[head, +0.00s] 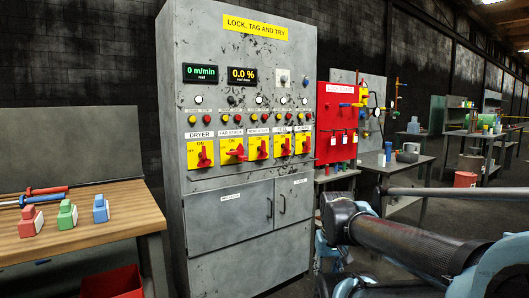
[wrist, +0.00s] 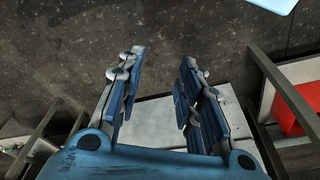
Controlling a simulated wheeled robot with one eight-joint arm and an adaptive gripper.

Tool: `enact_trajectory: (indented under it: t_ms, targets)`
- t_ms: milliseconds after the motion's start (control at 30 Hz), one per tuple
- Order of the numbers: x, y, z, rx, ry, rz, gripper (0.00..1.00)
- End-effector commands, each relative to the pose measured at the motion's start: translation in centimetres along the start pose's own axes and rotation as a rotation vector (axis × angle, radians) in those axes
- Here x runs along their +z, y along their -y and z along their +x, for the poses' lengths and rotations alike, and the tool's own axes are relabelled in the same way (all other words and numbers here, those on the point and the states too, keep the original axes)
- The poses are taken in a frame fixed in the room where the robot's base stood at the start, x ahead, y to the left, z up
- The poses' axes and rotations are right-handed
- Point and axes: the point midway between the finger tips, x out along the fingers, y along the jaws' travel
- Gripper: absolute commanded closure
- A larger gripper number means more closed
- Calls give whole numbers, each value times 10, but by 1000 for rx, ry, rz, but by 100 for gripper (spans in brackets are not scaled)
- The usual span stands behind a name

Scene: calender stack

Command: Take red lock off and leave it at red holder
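My gripper (wrist: 160,88) is open and empty in the wrist view, its two blue fingers apart above a pale grey surface. In the head view, red, green and blue blocks stand on the wooden bench at the left; the red block (head: 30,222) looks like the red holder. The grey cabinet (head: 232,235) carries yellow switch plates with red handles, such as the dryer switch (head: 204,157). I cannot make out the red lock for certain among these red parts. My gripper is far from the bench and touches nothing visible.
A red lock board (head: 327,100) with several small hanging items is right of the cabinet. A red bin (head: 112,283) is below the wooden bench (head: 95,228). The green block (head: 67,214) and blue block (head: 101,209) stand beside the red one. Grey workbenches recede at the right.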

Motion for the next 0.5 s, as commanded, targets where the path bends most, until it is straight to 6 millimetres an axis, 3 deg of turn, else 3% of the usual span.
enact_trajectory:
  t_ms: [133, 200, 267, 367, 500]
  targets:
    - [0, 0, 0, 0, 0, 0, 64]
    - [3, 1, -4, -2, -9, -2, 49]
    - [2, 3, -9, -10, -23, -11, 45]
    - [-19, 12, -19, -44, -59, -48, 45]
    - [-75, 35, -47, -129, -163, -144, 45]
